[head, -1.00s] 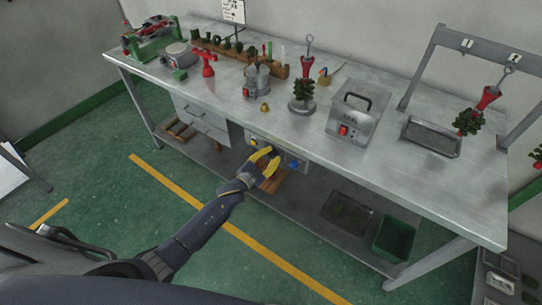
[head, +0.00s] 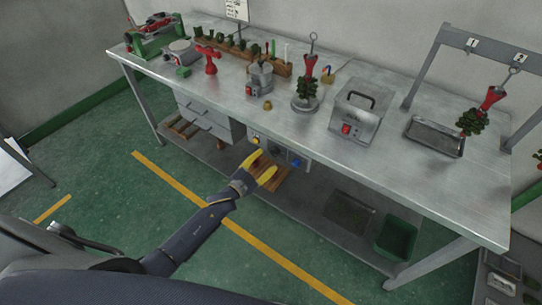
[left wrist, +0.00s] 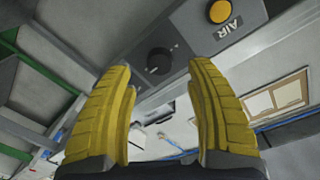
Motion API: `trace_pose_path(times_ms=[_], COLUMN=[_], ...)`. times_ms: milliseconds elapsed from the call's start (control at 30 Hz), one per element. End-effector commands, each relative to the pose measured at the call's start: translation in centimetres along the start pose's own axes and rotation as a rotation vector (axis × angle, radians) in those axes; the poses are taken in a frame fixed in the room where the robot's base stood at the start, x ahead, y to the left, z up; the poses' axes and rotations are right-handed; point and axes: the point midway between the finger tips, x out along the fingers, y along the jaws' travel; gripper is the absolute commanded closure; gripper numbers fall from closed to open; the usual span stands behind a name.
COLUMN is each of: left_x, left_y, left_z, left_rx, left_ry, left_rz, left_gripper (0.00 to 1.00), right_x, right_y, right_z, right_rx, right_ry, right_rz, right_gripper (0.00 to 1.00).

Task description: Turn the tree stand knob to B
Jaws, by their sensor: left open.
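A black round knob (left wrist: 159,61) with a pale mark sits on a grey panel in the left wrist view, between my two yellow fingers and beyond their tips. I cannot read any letter around it. My left gripper (head: 264,165) is open and empty, in front of the panel under the bench's front edge; it also shows in the left wrist view (left wrist: 163,75). The fingers appear apart from the knob. A stand (head: 305,105) carrying a dark green wax tree with a red top is upright on the bench. My right gripper is not in view.
A round yellow button (left wrist: 220,11) beside an AIR label (left wrist: 230,27) is close to the knob. A blue part (head: 295,161) is on the panel's right. Drawers (head: 207,122) are to its left. A lower shelf (head: 325,190) runs below. The floor in front is clear.

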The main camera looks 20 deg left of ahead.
Motion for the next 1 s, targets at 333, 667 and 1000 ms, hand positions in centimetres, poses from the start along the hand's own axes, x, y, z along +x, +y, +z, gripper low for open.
trace_pose_path(times_ms=[333,667,1000], left_x=[-5.2,-6.8,-6.8], left_y=[0.0,0.0,0.0], left_z=[0.0,0.0,0.0], left_rx=[-0.001,0.000,0.000], left_ry=[0.000,0.000,0.001], left_rz=[0.000,0.000,0.000], left_gripper=[0.45,0.45,0.45], right_x=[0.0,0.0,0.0], right_y=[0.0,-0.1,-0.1], right_z=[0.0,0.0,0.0], right_rx=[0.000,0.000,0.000], right_ry=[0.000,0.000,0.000], right_rz=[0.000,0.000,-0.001], right_gripper=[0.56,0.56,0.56])
